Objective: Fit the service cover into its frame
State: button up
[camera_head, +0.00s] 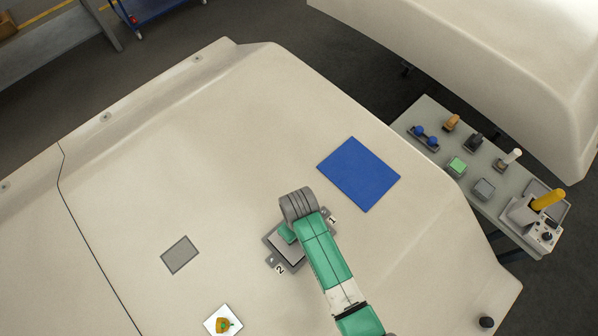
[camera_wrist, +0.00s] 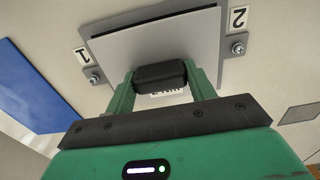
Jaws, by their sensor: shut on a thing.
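The service cover is a light grey plate (camera_wrist: 150,45) with a black handle (camera_wrist: 160,74). My gripper (camera_wrist: 160,78) is shut on this handle, one green finger at each side. The cover lies over its darker grey frame (camera_wrist: 236,48), which has bolted tabs marked 1 and 2. A rim of the frame shows beyond the cover; I cannot tell if the cover is seated or just above it. In the head view, the cover (camera_head: 291,246) and frame (camera_head: 272,262) are partly hidden by my arm. My gripper (camera_head: 287,234) shows there only in part.
A blue mat (camera_head: 360,174) lies to the upper right on the pale surface. A grey rectangular panel (camera_head: 180,254) lies to the left. A white card (camera_head: 210,323) bears an orange and green item. A side table (camera_head: 428,112) holds several small objects and a yellow-handled joystick box.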

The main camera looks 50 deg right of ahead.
jog(key=shift+f+b, duration=0.5)
jog(key=shift+f, duration=0.45)
jog(key=o, duration=1.1)
jog(key=shift+o, duration=0.2)
jog(key=shift+r, duration=0.1)
notch_tip(320, 180, up, 8)
jog(key=shift+f, duration=0.15)
